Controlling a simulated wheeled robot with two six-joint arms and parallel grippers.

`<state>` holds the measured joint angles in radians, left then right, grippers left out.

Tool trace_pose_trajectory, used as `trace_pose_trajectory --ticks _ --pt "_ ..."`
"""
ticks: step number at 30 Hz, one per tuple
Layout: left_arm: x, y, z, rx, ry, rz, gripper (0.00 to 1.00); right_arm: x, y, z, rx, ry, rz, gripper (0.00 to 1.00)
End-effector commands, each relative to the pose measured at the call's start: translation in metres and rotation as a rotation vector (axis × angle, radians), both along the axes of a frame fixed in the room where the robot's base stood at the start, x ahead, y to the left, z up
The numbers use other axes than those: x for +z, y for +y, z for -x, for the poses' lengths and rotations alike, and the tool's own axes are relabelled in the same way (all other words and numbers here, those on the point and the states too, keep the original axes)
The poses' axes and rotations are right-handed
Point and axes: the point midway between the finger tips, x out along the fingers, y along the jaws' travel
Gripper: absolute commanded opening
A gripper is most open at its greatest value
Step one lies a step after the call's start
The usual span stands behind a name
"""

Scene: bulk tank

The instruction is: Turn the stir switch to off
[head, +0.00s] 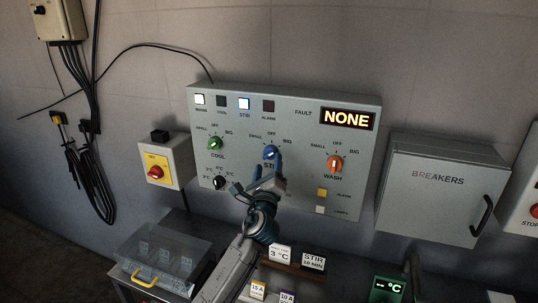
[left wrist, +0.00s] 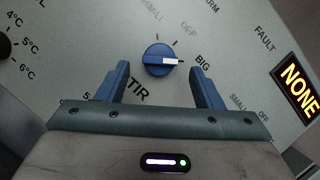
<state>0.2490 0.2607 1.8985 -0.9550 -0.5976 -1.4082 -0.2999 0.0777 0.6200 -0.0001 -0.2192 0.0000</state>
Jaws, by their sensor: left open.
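The stir switch (head: 270,152) is a round blue knob on the grey control panel (head: 240,120), with STIR printed below it. In the left wrist view the knob (left wrist: 158,60) has a white pointer turned to the right, toward the BIG mark; the OFF label is up and to its right. My left gripper (head: 267,174) is open just below the knob in the head view. In the left wrist view its blue fingers (left wrist: 160,78) stand apart on either side of the knob, with gaps to it. The lit stir lamp (head: 244,103) is above. My right gripper is not in view.
The green cool knob (head: 215,144) and orange wash knob (head: 334,163) flank the stir switch. A display (head: 347,119) reads NONE. A breakers box (head: 436,190) is at right, a red switch box (head: 160,166) at left. A clear-lidded box (head: 165,258) and label cards stand below.

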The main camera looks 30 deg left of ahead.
Motion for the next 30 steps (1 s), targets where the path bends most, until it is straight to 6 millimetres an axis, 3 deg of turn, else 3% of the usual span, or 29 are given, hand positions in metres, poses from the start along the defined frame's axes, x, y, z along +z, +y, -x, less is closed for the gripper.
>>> trace_pose_trajectory --ticks 7,18,25,30 --pt "0.010 0.015 -0.028 0.001 0.000 0.001 0.60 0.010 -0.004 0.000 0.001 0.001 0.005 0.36" --pt "0.011 0.018 -0.033 0.000 0.001 0.002 0.60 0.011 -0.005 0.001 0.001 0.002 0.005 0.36" --pt "0.011 0.018 -0.032 -0.001 0.000 0.002 0.17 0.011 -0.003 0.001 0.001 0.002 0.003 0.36" --pt "0.011 0.018 -0.032 0.000 -0.001 0.007 0.16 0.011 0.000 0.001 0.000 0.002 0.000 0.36"
